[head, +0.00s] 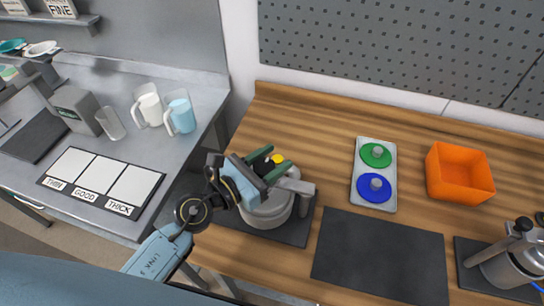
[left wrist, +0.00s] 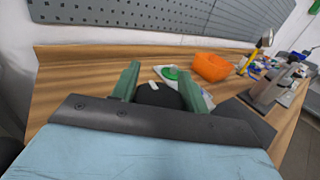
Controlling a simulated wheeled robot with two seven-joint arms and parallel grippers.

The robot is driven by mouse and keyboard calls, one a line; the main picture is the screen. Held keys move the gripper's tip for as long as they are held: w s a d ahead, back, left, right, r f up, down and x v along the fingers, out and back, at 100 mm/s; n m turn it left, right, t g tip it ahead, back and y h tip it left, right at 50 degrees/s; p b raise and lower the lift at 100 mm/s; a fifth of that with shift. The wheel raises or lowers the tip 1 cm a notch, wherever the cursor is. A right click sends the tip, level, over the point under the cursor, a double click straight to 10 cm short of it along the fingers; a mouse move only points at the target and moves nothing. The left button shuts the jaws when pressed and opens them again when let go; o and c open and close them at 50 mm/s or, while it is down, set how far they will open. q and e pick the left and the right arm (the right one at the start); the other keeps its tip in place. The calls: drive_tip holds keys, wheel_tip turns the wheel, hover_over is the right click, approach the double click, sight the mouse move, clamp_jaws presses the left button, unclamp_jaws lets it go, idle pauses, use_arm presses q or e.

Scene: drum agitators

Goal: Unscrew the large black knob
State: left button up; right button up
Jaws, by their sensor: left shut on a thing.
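The large black knob (left wrist: 160,97) sits between the two green fingers of my left gripper (left wrist: 160,85) in the left wrist view. In the head view my left gripper (head: 264,164) is over the grey-white drum (head: 268,214), shut on the knob, which is mostly hidden there by the fingers and wrist. The drum stands on a dark mat (head: 297,232) on the wooden bench. I cannot tell how far the knob is turned. My right gripper is in neither view.
A tray with green (head: 375,154) and blue (head: 374,188) discs and an orange bin (head: 459,172) stand to the right. A bare dark mat (head: 379,256) lies in front. Another metal vessel (head: 508,268) is at the far right. Jugs (head: 181,113) stand on the left counter.

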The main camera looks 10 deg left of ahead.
use_arm(q)
drive_tip(key=n+t+y+p, duration=0.1)
drive_tip(key=n+y+p, duration=0.1)
drive_tip(key=y, duration=0.1)
drive_tip(key=shift+a+r+t+p, duration=0.1)
drive_tip(key=shift+r+t+p, duration=0.05)
drive_tip(key=shift+t+p, duration=0.2)
drive_tip(key=n+y, duration=0.1)
drive_tip(key=y, duration=0.1)
drive_tip(key=n+t+y+p, duration=0.1)
drive_tip(key=n+y, duration=0.1)
drive_tip(key=shift+w+a, duration=0.15)
drive_tip(key=shift+a, duration=0.05)
drive_tip(key=n+y, duration=0.2)
drive_tip(key=y, duration=0.2)
drive_tip(key=shift+a+f+n+t+y, duration=0.25)
drive_tip(key=shift+a+n+y, duration=0.05)
drive_tip(key=shift+n, duration=0.1)
drive_tip(key=shift+a+n+g+y+b, duration=0.2)
drive_tip(key=shift+n+g+y+b, duration=0.15)
drive_tip(key=shift+n+y, duration=1)
drive_tip(key=shift+a+n+g+y+b, duration=0.25)
drive_tip(key=shift+n+g+y, duration=0.35)
drive_tip(key=shift+y, duration=1.25)
drive_tip(key=shift+n, duration=0.25)
drive_tip(key=o, duration=1)
drive_tip(key=shift+s, duration=0.2)
drive_tip(key=v, duration=0.7)
drive_tip(key=shift+s+d+p, duration=0.15)
drive_tip(key=shift+p, duration=0.2)
